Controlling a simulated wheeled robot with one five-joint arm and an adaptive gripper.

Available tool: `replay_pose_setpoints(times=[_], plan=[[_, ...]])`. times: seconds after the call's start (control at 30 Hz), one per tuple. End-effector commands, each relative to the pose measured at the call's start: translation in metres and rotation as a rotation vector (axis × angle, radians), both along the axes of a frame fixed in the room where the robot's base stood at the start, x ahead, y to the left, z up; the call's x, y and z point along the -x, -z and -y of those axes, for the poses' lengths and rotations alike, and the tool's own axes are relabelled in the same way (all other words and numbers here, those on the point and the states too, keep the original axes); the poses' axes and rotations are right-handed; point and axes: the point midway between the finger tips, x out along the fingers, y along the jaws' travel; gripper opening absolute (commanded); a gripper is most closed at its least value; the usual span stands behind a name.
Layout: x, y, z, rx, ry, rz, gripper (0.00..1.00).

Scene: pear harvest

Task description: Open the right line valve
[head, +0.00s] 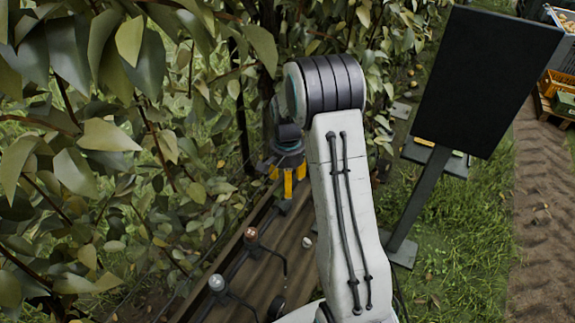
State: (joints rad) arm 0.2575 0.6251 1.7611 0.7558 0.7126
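My gripper (288,184) hangs from my arm near the middle of the head view, with yellow fingers pointing down and spread apart. A small dark greenish fitting (284,207) shows just below the fingertips. I cannot tell whether they touch it. Nearer along the same dark pipework stand a fitting with an orange-brown top (250,236) and one with a silver round top (217,283). I cannot tell which of these is the right line valve, or whether any is open. My pale arm hides the area right of the gripper.
The pipework runs along a brown wooden bed (265,262). Dense leafy branches (90,130) crowd the left and hang near my arm. A black panel on a post (487,80) stands at the right. Grass (460,235) and a dirt track (545,220) lie beyond, with an orange crate (557,83).

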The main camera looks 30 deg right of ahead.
Motion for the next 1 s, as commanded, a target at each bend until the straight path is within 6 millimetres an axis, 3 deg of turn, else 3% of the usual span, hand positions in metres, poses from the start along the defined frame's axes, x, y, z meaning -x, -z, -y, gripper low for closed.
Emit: replay_pose_setpoints(times=[0.4,0.6,1.0], plan=[[-0.001,-0.070,0.000,0.001,0.000,0.004,0.58],[-0.001,-0.095,0.000,0.001,-0.001,0.003,0.58],[0.000,-0.110,0.000,-0.001,-0.001,-0.001,0.58]])
